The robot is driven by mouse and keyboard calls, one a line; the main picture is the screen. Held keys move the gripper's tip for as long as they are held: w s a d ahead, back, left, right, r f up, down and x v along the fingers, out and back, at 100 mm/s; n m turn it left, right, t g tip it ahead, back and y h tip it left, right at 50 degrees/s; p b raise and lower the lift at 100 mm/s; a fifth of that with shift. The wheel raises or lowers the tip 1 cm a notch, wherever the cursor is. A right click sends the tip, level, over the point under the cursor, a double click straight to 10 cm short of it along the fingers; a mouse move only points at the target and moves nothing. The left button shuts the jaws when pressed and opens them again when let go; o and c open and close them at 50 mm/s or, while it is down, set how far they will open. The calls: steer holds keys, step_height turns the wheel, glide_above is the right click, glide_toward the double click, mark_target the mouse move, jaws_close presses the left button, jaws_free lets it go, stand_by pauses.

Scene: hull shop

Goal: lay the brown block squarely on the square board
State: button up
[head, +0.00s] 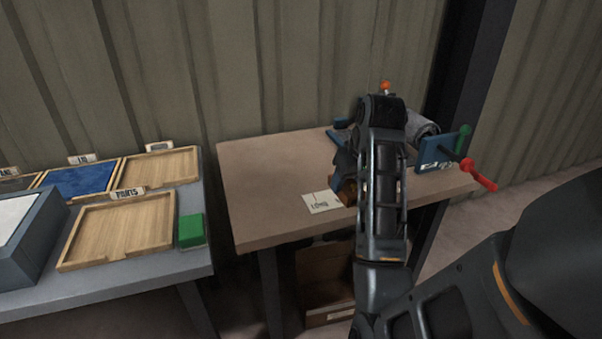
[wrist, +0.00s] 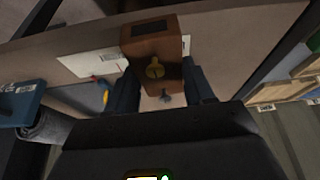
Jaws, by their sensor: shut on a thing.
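The brown block (wrist: 150,38) is between the two dark blue fingers of my gripper (wrist: 160,78) in the wrist view. It has a dark patch on top and a brass knob on the face towards the camera. In the head view a little of the block (head: 347,191) shows beside my arm, over the bench. My gripper is shut on it. I cannot make out a separate square board; my arm hides part of the bench.
The brown bench (head: 265,185) is clear on its left. A blue plate with a red-handled and a green-handled part (head: 441,151) and a grey roll (head: 421,126) stand on the right. Wooden trays (head: 120,229) and a green block (head: 191,231) occupy the left table.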

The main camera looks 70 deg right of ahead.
steer(key=w+a+f+n+y, duration=0.1)
steer(key=w+a+f+n, duration=0.2)
steer(key=a, duration=1)
steer(key=w+a+f+n+t+y, duration=0.1)
steer(key=w+a+f+n, duration=0.2)
steer(key=w+a, duration=1)
steer(key=w+a+f+n+y, duration=0.1)
steer(key=w+a+f+n, duration=0.2)
steer(key=w+a+f, duration=0.5)
steer(key=w+a, duration=0.2)
steer(key=a, duration=0.3)
steer(key=shift+w+a+f+t, duration=0.2)
steer(key=shift+f+t, duration=0.1)
steer(key=shift+f, duration=0.05)
